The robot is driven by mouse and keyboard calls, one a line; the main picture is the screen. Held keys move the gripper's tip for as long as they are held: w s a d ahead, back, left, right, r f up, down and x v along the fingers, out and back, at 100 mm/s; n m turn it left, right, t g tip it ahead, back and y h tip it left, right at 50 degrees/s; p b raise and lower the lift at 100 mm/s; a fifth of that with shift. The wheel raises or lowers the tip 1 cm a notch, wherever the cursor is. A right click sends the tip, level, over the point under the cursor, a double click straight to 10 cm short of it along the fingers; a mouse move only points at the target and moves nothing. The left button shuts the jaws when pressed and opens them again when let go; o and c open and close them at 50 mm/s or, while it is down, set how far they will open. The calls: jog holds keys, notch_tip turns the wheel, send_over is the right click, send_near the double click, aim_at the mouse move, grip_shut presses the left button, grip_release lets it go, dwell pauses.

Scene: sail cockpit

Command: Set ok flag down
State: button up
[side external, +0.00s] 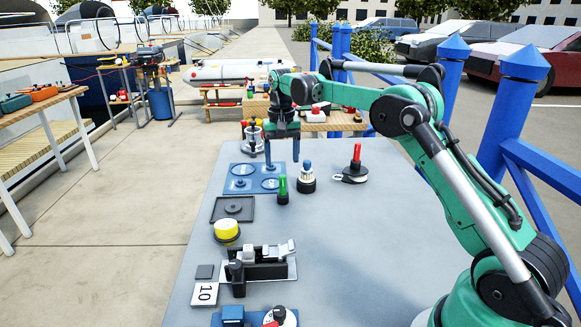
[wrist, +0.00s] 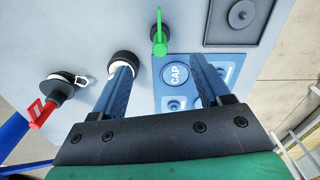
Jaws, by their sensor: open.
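The green flag (side external: 283,187), which I take to be the ok flag, stands upright on the grey table beside the blue board (side external: 242,185). It also shows in the wrist view (wrist: 159,42), ahead of the gap between my fingers. My gripper (side external: 281,157) is open and empty, over the far part of the table behind the flag. In the wrist view, my gripper (wrist: 161,62) has its two blue fingers spread wide, with nothing between them. The board's round "CAP" spot (wrist: 175,75) shows between the fingers.
A blue-topped black and white piece (side external: 307,180) and a red-handled piece (side external: 355,168) stand right of the flag. A dark tray (side external: 218,213), a yellow-topped piece (side external: 227,229) and a black fixture (side external: 265,270) lie nearer. The table's right middle is clear.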

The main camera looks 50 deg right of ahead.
notch_tip(320, 180, up, 2)
jog(key=shift+s+a+r, duration=0.1)
jog(key=shift+a+r, duration=0.05)
jog(key=shift+r, duration=0.1)
jog(key=s+a+r+n+t, duration=0.4)
jog(key=s+a+r, duration=0.2)
jog(key=s+a, duration=0.2)
jog(key=s+a+f+n+t, duration=0.1)
jog(key=s+a+f, duration=0.1)
jog(key=s, duration=0.3)
jog(key=s+a+f+n+t, duration=0.2)
jog(key=s+a+f, duration=0.1)
jog(key=s, duration=0.2)
jog(key=shift+s+a+f, duration=0.2)
jog(key=shift+a+f, duration=0.05)
